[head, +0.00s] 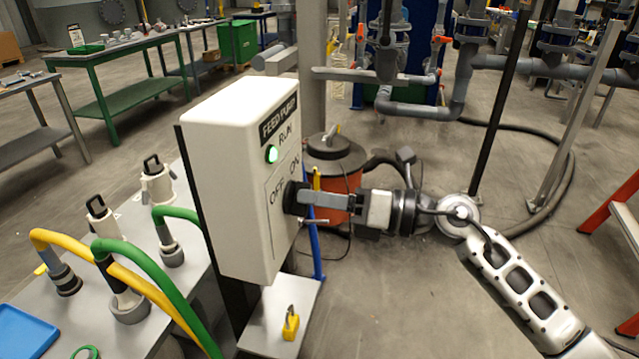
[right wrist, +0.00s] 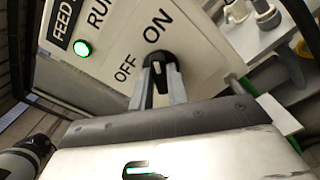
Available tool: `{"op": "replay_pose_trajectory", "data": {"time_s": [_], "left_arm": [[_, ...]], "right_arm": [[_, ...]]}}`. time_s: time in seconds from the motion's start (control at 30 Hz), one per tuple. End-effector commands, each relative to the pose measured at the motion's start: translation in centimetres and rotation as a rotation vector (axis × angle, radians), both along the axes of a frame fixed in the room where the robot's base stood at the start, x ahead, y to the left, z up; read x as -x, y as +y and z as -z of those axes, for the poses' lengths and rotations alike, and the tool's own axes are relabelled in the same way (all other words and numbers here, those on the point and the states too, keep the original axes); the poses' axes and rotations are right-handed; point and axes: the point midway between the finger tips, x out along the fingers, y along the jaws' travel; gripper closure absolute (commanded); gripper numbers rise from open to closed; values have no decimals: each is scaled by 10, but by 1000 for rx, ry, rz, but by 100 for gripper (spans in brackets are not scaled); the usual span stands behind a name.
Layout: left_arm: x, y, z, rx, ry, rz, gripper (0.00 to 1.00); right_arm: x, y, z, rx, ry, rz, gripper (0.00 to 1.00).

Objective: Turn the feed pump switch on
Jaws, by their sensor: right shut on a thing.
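The feed pump box (head: 225,150) is a white cabinet labelled FEED PUMP, with a green RUN lamp (head: 271,154) that is lit. The lamp also shows lit in the right wrist view (right wrist: 82,48). Below it is a plate marked OFF and ON with a black rotary switch knob (right wrist: 158,74). My right gripper (head: 303,199) comes in from the right and is shut on the knob, one finger on each side. In the right wrist view the knob's pale pointer line is visible between the fingers. My left gripper is not in view.
A grey bench (head: 30,290) at the left carries hose fittings with yellow and green hoses. A yellow padlock (head: 291,323) sits on a small shelf below the box. An orange vacuum drum (head: 335,175) stands behind my right gripper. Open floor lies to the right.

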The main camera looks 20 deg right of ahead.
Motion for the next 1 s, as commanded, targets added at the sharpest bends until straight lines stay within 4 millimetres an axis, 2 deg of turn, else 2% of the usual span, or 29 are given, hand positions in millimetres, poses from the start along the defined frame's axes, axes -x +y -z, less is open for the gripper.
{"op": "replay_pose_trajectory", "data": {"time_s": [0.03,0.33,0.87,0.9,0.97,1.0], "left_arm": [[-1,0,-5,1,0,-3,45],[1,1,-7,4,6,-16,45],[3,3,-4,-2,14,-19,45],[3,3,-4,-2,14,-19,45],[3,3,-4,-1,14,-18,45],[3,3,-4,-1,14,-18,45]], "right_arm": [[0,0,-3,-13,23,1,100],[-1,-1,-1,-74,109,2,100],[-1,-1,1,-87,127,2,100],[-1,-1,1,-87,127,2,75],[-1,-1,1,-86,126,2,62],[-1,-1,1,-86,126,2,62]]}}
